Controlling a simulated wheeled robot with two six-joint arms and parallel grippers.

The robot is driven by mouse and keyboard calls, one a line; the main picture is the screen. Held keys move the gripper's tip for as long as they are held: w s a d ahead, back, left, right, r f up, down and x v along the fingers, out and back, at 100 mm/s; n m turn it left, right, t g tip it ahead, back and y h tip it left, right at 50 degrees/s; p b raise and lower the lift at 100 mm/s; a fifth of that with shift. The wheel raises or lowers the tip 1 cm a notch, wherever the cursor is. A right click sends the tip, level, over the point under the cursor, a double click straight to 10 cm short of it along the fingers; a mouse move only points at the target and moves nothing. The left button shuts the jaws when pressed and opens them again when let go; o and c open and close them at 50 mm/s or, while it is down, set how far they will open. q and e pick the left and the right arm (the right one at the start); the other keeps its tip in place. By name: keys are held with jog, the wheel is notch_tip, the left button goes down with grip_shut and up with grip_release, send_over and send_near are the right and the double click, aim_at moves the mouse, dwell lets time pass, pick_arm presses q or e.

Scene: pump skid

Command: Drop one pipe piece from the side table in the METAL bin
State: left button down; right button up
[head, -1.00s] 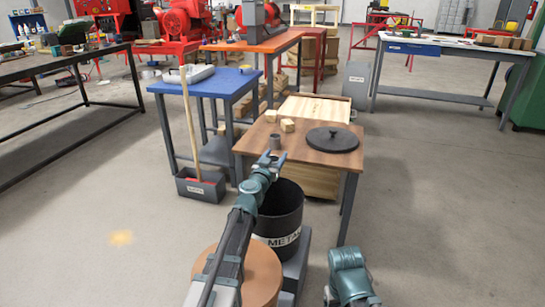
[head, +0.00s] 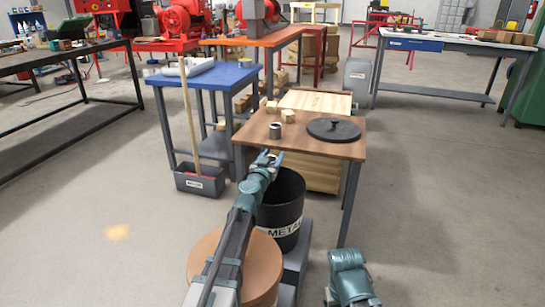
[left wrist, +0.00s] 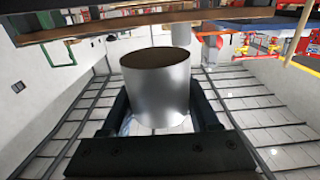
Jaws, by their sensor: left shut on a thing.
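My left gripper (head: 270,156) is shut on a pipe piece, a short grey metal cylinder. In the left wrist view, this piece (left wrist: 156,88) sits between the two fingers (left wrist: 162,118). In the head view I cannot make it out clearly. The gripper appears near the far-left rim of the black METAL bin (head: 281,225); its height above the rim is unclear. Another short grey pipe piece (head: 275,131) stands on the brown side table (head: 300,147). My right gripper is out of view; only part of that arm shows at the bottom.
A black round lid (head: 333,129) and pale wooden blocks (head: 288,116) are on the side table. A brown round-topped drum (head: 262,270) stands left of the bin. A labelled grey box (head: 200,183) holds a wooden pole. Floor at right is clear.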

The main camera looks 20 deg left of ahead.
pick_arm(q)
jog(key=shift+f, duration=0.2)
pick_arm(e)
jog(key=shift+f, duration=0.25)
pick_arm(q)
jog(key=shift+c, duration=0.2)
grip_release()
jog(key=shift+r, duration=0.1)
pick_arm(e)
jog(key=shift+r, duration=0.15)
